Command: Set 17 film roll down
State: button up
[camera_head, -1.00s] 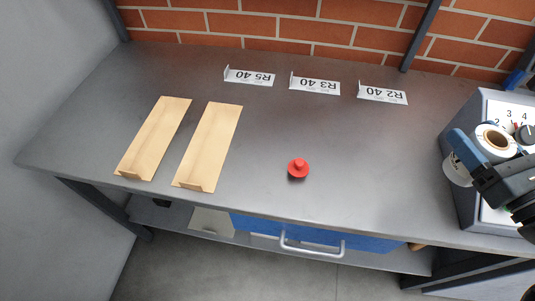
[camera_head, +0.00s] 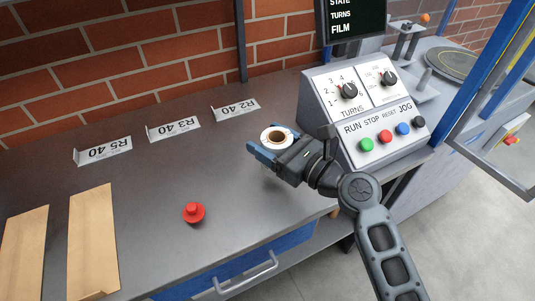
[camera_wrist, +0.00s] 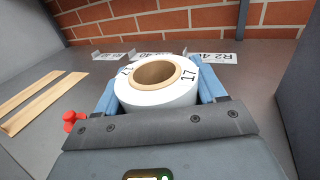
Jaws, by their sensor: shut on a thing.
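The film roll (camera_head: 274,136) is white with a brown core, and in the wrist view the number 17 shows on the roll (camera_wrist: 160,88). My gripper (camera_head: 268,150) is shut on it, with one blue finger on each side in the wrist view (camera_wrist: 157,92). The roll is above the right part of the grey bench (camera_head: 150,165), left of the control panel. Its core faces upward. I cannot tell how far its underside is from the bench top.
Labels R5 40 (camera_head: 103,150), R3 40 (camera_head: 173,127) and R2 40 (camera_head: 236,109) stand along the back. A red knob (camera_head: 193,212) and two tan boards (camera_head: 93,240) are on the bench. The control panel (camera_head: 365,110) stands close right of my gripper. The bench middle is clear.

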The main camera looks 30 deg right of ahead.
jog(key=shift+a+f, duration=0.15)
jog(key=shift+a, duration=0.1)
jog(key=shift+f+b, duration=0.6)
jog(key=shift+f, duration=1.35)
jog(key=shift+f, duration=0.1)
jog(key=shift+f, duration=0.15)
jog(key=o, duration=1.3)
jog(key=shift+r, duration=0.35)
jog(key=b+v, duration=0.1)
jog(key=v, duration=1.1)
jog(key=shift+f, duration=0.15)
